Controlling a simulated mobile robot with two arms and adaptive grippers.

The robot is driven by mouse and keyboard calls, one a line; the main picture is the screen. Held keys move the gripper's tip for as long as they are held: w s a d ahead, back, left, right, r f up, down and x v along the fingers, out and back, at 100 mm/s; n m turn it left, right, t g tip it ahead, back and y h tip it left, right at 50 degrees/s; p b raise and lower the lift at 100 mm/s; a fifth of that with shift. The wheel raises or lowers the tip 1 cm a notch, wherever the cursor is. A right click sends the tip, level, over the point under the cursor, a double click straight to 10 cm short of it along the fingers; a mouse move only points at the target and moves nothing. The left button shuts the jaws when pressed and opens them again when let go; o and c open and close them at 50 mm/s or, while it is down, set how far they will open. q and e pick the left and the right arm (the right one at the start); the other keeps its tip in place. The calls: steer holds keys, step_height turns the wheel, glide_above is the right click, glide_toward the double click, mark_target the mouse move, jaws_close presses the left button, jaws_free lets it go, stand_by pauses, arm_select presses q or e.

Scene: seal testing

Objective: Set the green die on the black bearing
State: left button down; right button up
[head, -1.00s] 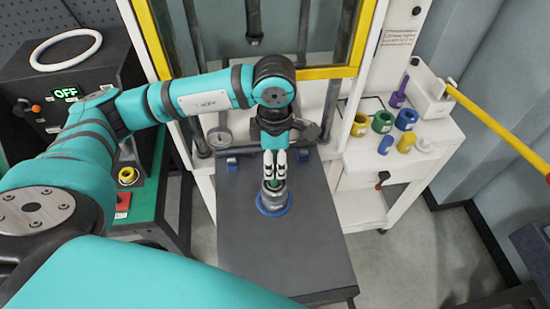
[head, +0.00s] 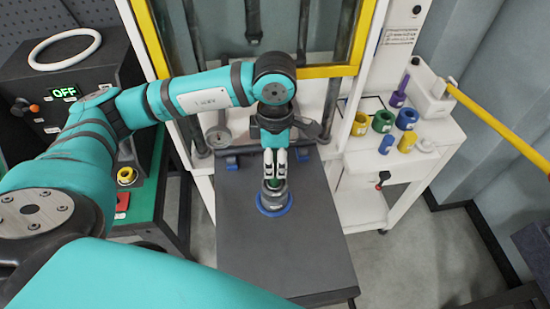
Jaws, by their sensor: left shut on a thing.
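My left gripper (head: 275,179) points down over the dark grey table and is shut on the small green die (head: 275,183), of which only a little shows between the fingertips. Right under it stands a dark grey, round piece (head: 273,197), which I take for the black bearing, on a blue round base (head: 274,210). The die is at the top of this piece; I cannot tell whether it touches or hovers just above. My right gripper is not in view.
The dark table (head: 280,255) is otherwise clear toward its front. A yellow-framed press guard (head: 330,72) stands behind. A black box with an OFF display (head: 65,92) is left.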

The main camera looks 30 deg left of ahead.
arm_select(q)
steer(key=shift+b, duration=0.4)
stand_by(0.7)
steer(key=shift+f, duration=0.1)
steer(key=shift+f+b, duration=1.3)
steer(key=shift+b, duration=0.15)
steer(key=shift+b, duration=0.35)
steer(key=shift+f+b, duration=0.25)
steer(key=shift+b, duration=0.25)
steer(key=c, duration=1.1)
jaws_free()
steer(key=shift+c, duration=0.2)
